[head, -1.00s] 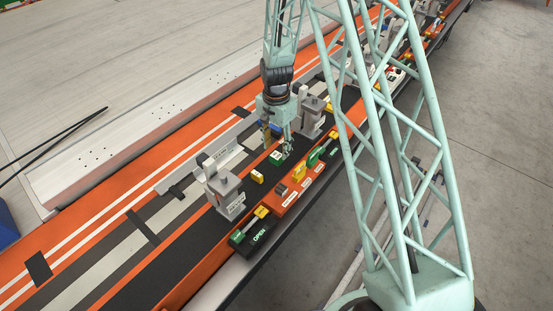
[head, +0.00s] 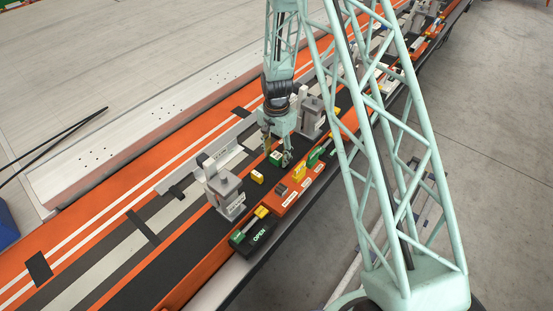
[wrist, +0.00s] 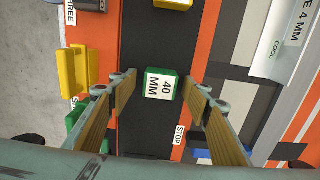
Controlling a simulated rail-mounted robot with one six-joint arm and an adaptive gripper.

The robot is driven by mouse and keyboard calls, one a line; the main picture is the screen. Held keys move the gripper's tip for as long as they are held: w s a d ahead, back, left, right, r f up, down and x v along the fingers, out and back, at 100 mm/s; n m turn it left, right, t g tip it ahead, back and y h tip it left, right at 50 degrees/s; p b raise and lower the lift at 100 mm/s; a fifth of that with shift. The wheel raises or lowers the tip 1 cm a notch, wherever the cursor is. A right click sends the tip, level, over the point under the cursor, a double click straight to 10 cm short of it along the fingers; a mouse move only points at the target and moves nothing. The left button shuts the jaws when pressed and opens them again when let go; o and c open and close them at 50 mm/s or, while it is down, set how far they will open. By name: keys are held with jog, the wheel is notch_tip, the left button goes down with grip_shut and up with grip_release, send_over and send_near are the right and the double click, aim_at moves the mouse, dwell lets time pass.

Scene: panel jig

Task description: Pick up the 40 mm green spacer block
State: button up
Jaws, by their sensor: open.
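The green spacer block (wrist: 160,85) has a white top face reading "40 MM" and lies on the black strip. In the head view the green block (head: 275,158) shows just below my gripper (head: 276,148), partly hidden by it. In the wrist view my gripper (wrist: 158,92) is open, with one finger on each side of the block. Gaps show between the block and both fingers. I cannot tell how far the fingertips are above the strip.
A yellow block (head: 257,176) lies on the same strip, nearer the camera. Grey clamp posts (head: 224,190) stand along it. An orange tray (head: 304,189) with coloured pieces lies to the right. A black stand marked "OPEN" (head: 259,236) is at the near end.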

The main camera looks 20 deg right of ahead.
jog(key=shift+f, duration=0.3)
jog(key=shift+c, duration=0.5)
jog(key=c, duration=0.8)
